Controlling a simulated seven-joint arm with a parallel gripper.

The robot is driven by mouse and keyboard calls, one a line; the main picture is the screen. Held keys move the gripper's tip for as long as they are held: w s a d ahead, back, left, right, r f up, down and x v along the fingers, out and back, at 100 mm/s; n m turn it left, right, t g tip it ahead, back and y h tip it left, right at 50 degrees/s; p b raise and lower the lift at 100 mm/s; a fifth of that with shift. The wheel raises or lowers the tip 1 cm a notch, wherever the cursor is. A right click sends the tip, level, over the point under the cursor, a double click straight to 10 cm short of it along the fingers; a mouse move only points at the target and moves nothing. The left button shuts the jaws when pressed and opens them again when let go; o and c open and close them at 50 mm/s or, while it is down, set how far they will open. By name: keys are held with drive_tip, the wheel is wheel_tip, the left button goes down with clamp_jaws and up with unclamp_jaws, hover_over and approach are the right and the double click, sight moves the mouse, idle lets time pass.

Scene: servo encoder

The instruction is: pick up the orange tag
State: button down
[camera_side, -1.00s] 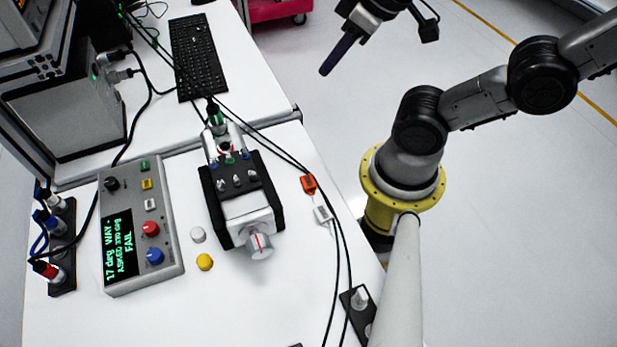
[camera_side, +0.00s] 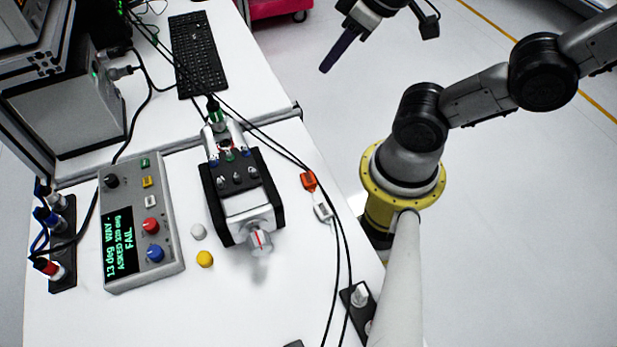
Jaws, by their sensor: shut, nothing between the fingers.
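The orange tag (camera_side: 308,181) lies on the white table to the right of the servo unit (camera_side: 240,200), beside the black cables. A white tag (camera_side: 322,212) lies just below it in the picture. My gripper (camera_side: 326,68) is at the top of the view, over the floor beyond the table's right edge, well apart from the orange tag. Its dark fingers are together and hold nothing.
A grey control box (camera_side: 141,226) with a lit display stands left of the servo. A white cap (camera_side: 198,231) and a yellow cap (camera_side: 205,259) lie between them. Black cables (camera_side: 270,145) cross the table near the tags. A keyboard (camera_side: 198,55) lies at the back.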

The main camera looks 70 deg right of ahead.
drive_tip(key=c, duration=0.5)
unclamp_jaws()
drive_tip(key=m+g, duration=0.6)
drive_tip(key=m, duration=0.4)
hover_over(309, 180)
drive_tip(key=f, duration=1.4)
drive_tip(key=shift+d+f, duration=0.3)
drive_tip(key=shift+a+f, duration=0.15)
drive_tip(key=shift+f, duration=1.2)
drive_tip(key=shift+a+f, duration=0.1)
drive_tip(key=shift+f, duration=1.2)
